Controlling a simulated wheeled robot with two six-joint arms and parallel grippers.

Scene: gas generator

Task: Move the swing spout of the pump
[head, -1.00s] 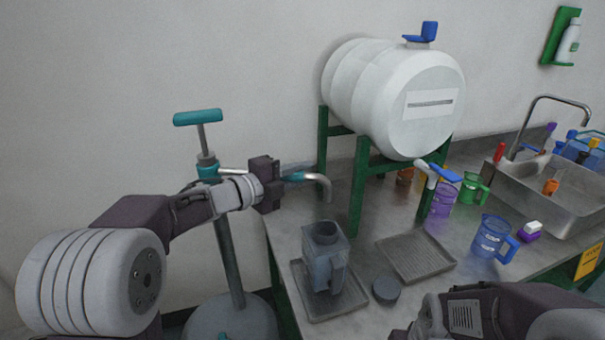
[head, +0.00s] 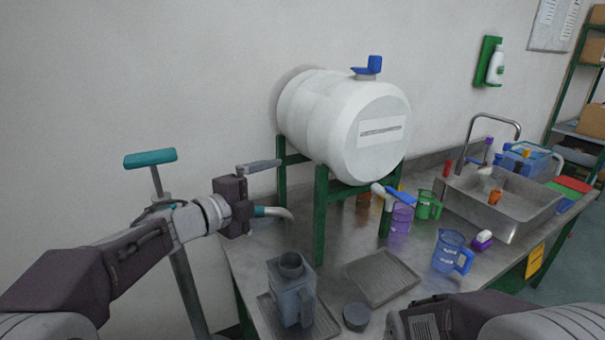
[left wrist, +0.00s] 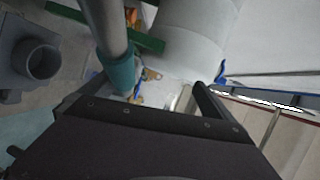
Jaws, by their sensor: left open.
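The pump stands at the left of the table, with a teal T-handle (head: 150,158) on top and a grey column (head: 188,285). Its swing spout (head: 274,212) has a teal band and a curved grey end pointing right over the table edge. My left gripper (head: 262,188) is open at the spout, and its body hides the spout's middle. In the left wrist view the spout's grey pipe and teal band (left wrist: 118,72) show close to the left finger; contact cannot be told. My right arm shows at the lower right of the head view; its gripper is not visible.
A grey square container (head: 291,295) stands on a tray below the spout. A white barrel (head: 330,120) sits on a green stand (head: 320,215) behind. A grid tray (head: 383,278), a blue jug (head: 452,252) and a sink (head: 500,205) lie to the right.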

